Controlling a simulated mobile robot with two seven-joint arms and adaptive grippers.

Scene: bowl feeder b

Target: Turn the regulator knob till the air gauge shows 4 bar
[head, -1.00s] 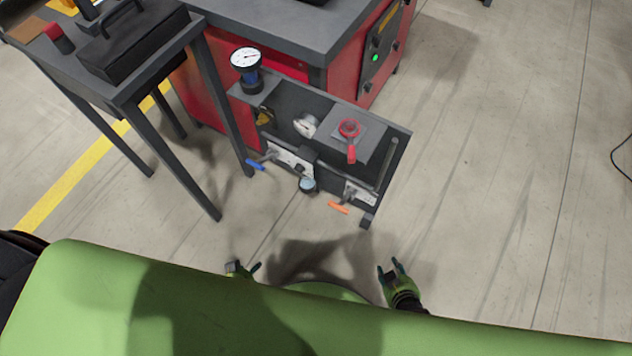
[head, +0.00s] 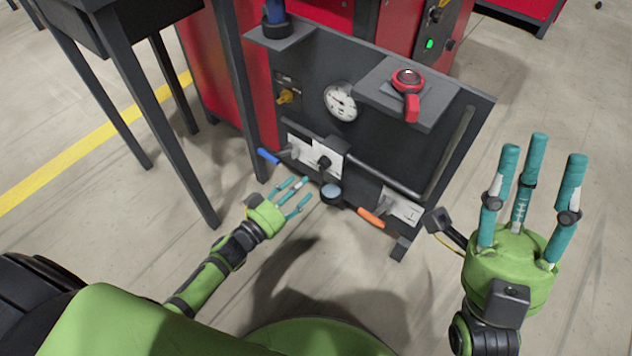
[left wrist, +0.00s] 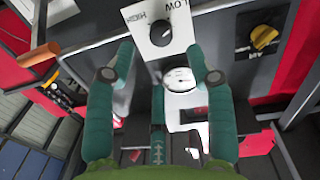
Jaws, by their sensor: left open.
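A black knob (head: 324,161) sits on a white plate on the dark panel (head: 300,70). The left wrist view shows a black knob (left wrist: 160,36) on a plate lettered HIGH and LOW, just beyond my fingertips. A round white gauge (head: 341,101) is above it in the head view; its reading is too small to tell. It looks to be the white dial (left wrist: 180,80) in the left wrist view. My left gripper (head: 300,192) is open, empty and close to the panel's lower left, apart from the knob. My right gripper (head: 535,185) is open and empty, fingers upward.
Around the knob are a blue lever (head: 268,156), an orange lever (head: 371,218), a round blue-topped fitting (head: 331,193) and a yellow knob (head: 287,96). A red valve handle (head: 408,82) sits on a shelf. Table legs (head: 168,125) stand left.

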